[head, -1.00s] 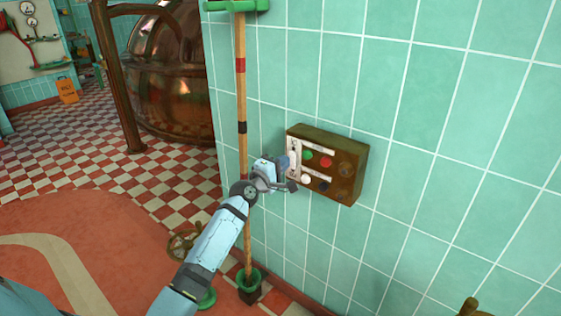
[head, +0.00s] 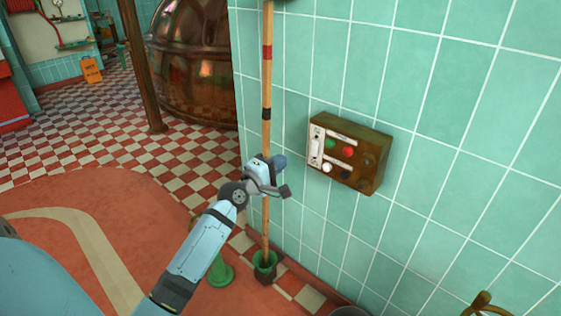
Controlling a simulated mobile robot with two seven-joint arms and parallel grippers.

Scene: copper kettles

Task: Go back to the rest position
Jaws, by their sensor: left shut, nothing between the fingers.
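My left gripper (head: 279,176) is shut and empty. It is in the middle of the head view, in front of the tiled wall and the wooden pole, to the left of the control box (head: 372,178). A gap of wall shows between the gripper and the box. The box is brown, mounted on the wall, with a white lever at its left side and green, red, white and dark buttons. My right gripper is not in view.
A wooden pole (head: 267,80) stands along the wall in a green foot (head: 264,262). A green cone-shaped base (head: 220,270) is beside it. A copper kettle (head: 190,70) and brown post (head: 138,65) stand behind. An orange sign (head: 91,70) is far left. Checkered floor lies open at left.

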